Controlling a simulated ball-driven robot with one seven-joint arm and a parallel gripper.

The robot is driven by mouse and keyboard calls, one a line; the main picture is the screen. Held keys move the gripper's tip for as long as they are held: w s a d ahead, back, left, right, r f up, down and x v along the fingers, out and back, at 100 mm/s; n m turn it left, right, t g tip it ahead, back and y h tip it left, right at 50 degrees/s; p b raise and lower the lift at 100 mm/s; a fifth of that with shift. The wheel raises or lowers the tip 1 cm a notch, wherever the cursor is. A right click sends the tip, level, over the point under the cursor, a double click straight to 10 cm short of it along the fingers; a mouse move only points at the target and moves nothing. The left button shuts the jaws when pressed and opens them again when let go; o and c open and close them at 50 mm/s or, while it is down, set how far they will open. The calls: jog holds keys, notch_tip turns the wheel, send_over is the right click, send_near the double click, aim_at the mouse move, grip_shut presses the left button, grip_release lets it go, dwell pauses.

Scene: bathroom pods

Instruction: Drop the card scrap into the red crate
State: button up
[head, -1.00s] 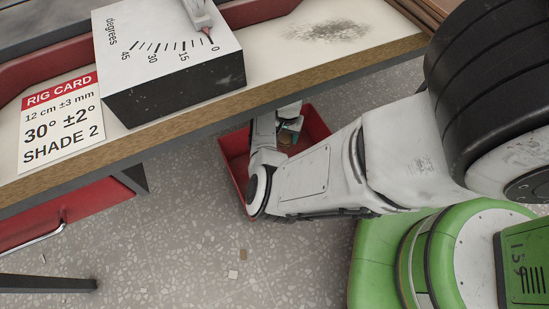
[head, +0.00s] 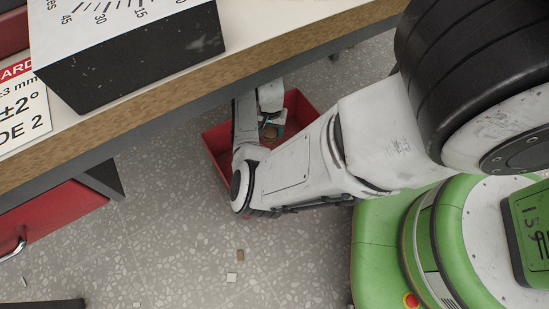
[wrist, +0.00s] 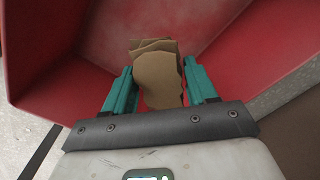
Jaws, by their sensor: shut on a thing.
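The card scrap (wrist: 160,80) is a brown, ragged-edged piece in the wrist view, upright between the two teal fingers. My gripper (wrist: 158,72) is shut on it. The red crate (wrist: 85,45) spreads around and beyond the fingers in that view, with its red walls at left and right. In the head view the crate (head: 303,108) stands on the floor beside the bench, and my gripper (head: 273,124) is over or inside its opening. My arm hides much of the crate there, and the scrap shows only as a small brown patch.
The bench (head: 185,75) edge runs close to my arm on the left, with a black scale box (head: 140,60) and a rig card (head: 22,115) on top. A red drawer (head: 55,225) is below. Small scraps (head: 232,278) lie on the open speckled floor.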

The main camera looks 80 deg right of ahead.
jog(key=o, duration=1.1)
notch_tip(320, 180, up, 11)
jog(key=p, duration=0.5)
jog(key=shift+f+p, duration=0.1)
jog(key=shift+p, duration=0.3)
